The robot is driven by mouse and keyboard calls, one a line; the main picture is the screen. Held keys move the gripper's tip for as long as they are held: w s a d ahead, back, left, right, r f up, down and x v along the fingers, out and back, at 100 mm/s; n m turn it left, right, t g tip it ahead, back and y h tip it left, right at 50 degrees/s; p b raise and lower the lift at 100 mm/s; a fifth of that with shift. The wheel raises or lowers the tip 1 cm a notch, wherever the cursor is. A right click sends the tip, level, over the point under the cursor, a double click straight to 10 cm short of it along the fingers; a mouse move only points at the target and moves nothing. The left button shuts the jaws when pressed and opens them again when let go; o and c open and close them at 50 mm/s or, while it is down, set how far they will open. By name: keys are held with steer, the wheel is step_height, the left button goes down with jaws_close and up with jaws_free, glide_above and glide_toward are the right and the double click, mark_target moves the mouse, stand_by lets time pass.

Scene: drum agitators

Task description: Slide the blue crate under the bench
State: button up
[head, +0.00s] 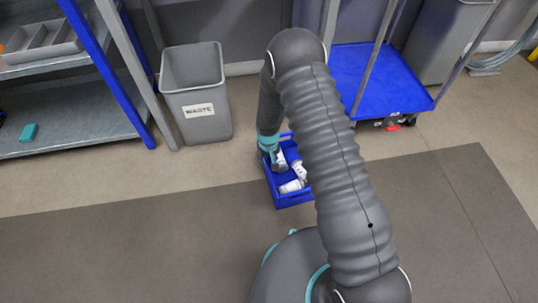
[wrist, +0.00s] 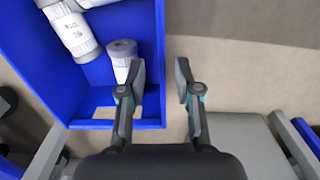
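The blue crate (head: 294,200) stands on the floor near the middle of the head view, partly hidden by my arm. White cylindrical containers (head: 292,186) lie in it. In the wrist view the crate (wrist: 28,70) fills the left side, with labelled white containers (wrist: 72,32) inside. My gripper (wrist: 161,82) is open, one finger over the crate's inside and the other over the floor outside, with the crate's side wall between them in the picture. I cannot tell whether the fingers touch it. A bench-like unit with blue posts and a grey lower shelf (head: 70,125) stands at the left.
A grey waste bin (head: 195,100) stands between the unit and the crate, behind it. A blue platform trolley (head: 375,82) stands at the back right. A dark mat (head: 120,240) covers the front floor. A small teal item (head: 28,132) lies on the lower shelf.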

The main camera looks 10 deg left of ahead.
step_height(320, 180, down, 7)
steer(key=shift+r, duration=0.1)
stand_by(0.4)
jaws_close()
